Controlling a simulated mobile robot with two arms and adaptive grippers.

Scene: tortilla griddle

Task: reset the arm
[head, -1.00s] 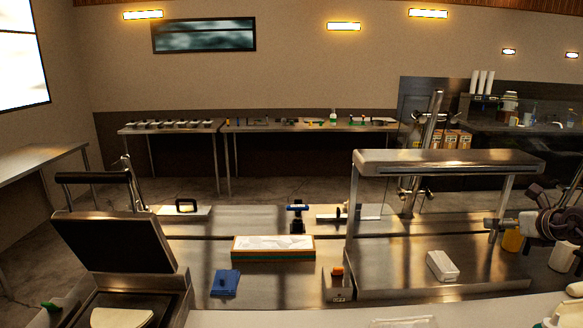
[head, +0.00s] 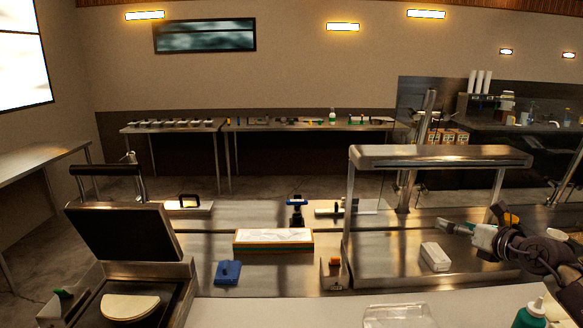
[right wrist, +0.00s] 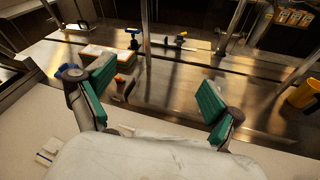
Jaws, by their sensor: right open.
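My right gripper (head: 447,227) reaches in from the right in the head view, in front of the steel shelf's right side and above the counter. In the right wrist view its two green-padded fingers (right wrist: 155,88) stand wide apart with nothing between them. My left gripper is not in view. The griddle press (head: 130,232) stands at the left with its dark lid raised. A pale folded tortilla (head: 130,307) lies on its lower plate.
A steel shelf (head: 440,157) stands over the right counter, with a white box (head: 435,257) beneath it. A wooden-sided tray (head: 273,246), a blue object (head: 228,272) and an orange-topped container (head: 334,272) are mid-counter. A clear container (head: 397,316) and green bottle (head: 532,314) are at the front.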

